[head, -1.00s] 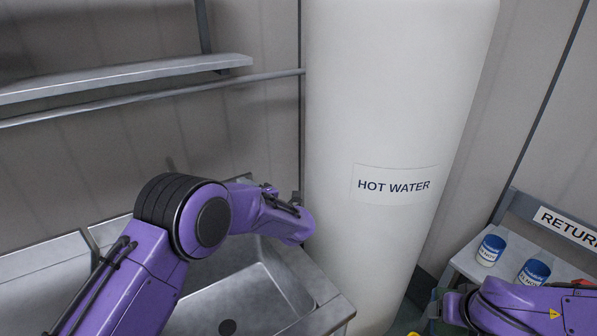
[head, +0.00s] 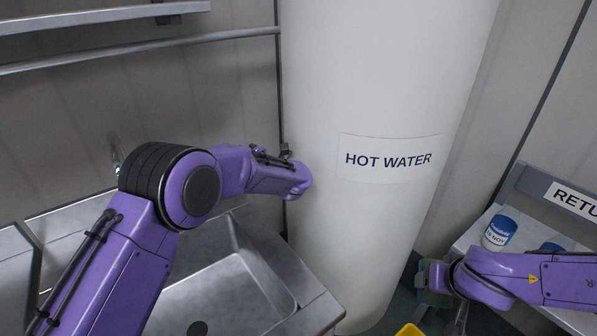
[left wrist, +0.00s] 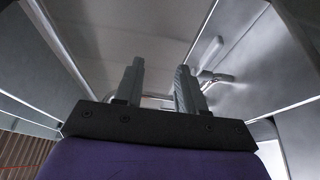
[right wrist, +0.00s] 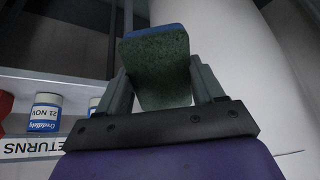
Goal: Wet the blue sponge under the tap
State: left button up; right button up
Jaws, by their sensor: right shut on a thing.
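The sponge, blue on top with a dark green scouring face, is held between the fingers of my right gripper (right wrist: 160,90); the sponge (right wrist: 158,65) fills the gap there. In the head view the sponge (head: 434,298) shows as a greenish edge at the right gripper, low on the right beside the white tank. My left gripper (left wrist: 160,85) has its two fingers apart with nothing between them. In the head view its fingers are hidden behind my left arm. A metal tap (head: 117,150) shows partly behind my left arm, at the wall over the steel sink (head: 235,285). A tap-like fitting (left wrist: 215,77) shows beyond the left fingers.
A tall white tank (head: 385,90) marked HOT WATER stands between the sink and my right arm. A shelf (head: 510,225) with a RETURNS sign and blue-lidded jars (head: 498,233) is at the right. Something yellow (head: 410,330) lies low in front. The sink basin is empty.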

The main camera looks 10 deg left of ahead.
pick_arm(q)
jog(key=f+b, duration=0.3)
jog(key=f, duration=0.1)
jog(key=f+b, duration=0.4)
jog(key=f, duration=0.1)
jog(key=shift+w, duration=0.2)
jog(key=p+x, duration=0.2)
jog(key=x, duration=0.9)
jog(key=shift+r, duration=0.1)
pick_arm(e)
jog(key=f, duration=0.6)
jog(key=shift+w+a+f, duration=0.1)
jog(key=shift+w+f, duration=0.05)
jog(key=shift+w, duration=0.1)
pick_arm(q)
jog(key=shift+w+a, duration=0.15)
jog(key=shift+a, duration=0.45)
jog(key=shift+c, duration=0.3)
